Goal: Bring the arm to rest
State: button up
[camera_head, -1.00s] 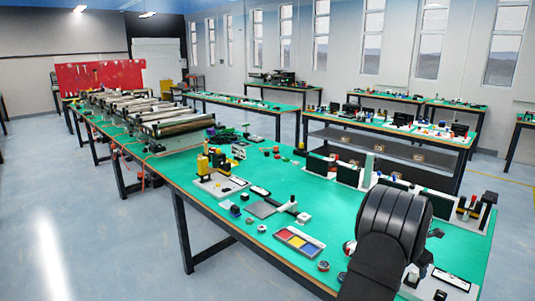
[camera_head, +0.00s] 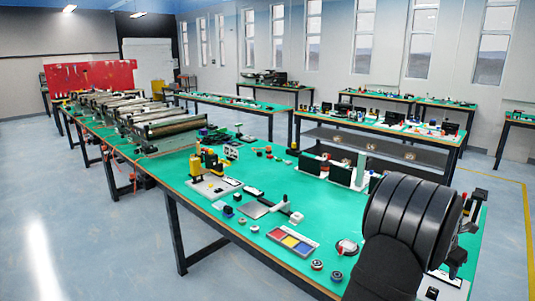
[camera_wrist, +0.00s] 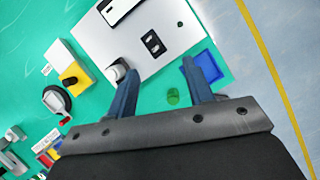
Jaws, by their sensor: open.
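My gripper (camera_wrist: 160,92) shows in the wrist view with its two blue-grey fingers spread wide apart and nothing between them. It is above the green table, over the near edge of a white board (camera_wrist: 182,60). A small green cylinder (camera_wrist: 173,97) lies on the table between and below the fingertips. A blue square (camera_wrist: 216,66) is partly hidden behind the right finger. In the head view my black arm covers the right front of the table, and my gripper's fingers cannot be made out there.
The green table (camera_head: 215,225) carries a tray of red, yellow and blue squares (camera_head: 292,241), a yellow device (camera_head: 195,168) and small parts. Mini conveyors (camera_head: 165,128) stand farther back at the left. In the wrist view, the floor (camera_wrist: 262,90) beyond the table edge is clear.

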jog(key=s+a+f, duration=0.3)
jog(key=s+a, duration=0.5)
jog(key=a, duration=0.1)
jog(key=w+a+f, duration=0.1)
jog(key=w+f, duration=0.1)
jog(key=w, duration=0.1)
jog(key=w+a+f, duration=0.1)
jog(key=w+f, duration=0.1)
jog(key=w, duration=0.2)
jog(key=w+a+f, duration=0.2)
jog(key=w+f, duration=0.1)
jog(key=shift+w+a, duration=0.1)
jog(key=shift+w, duration=0.15)
jog(key=shift+w+a+f, duration=0.1)
jog(key=shift+w+f, duration=0.05)
jog(key=shift+f, duration=0.35)
jog(key=shift+w+a+f, duration=0.1)
jog(key=shift+f, duration=0.35)
jog(key=shift+d+f, duration=0.1)
jog(key=shift+f, duration=0.6)
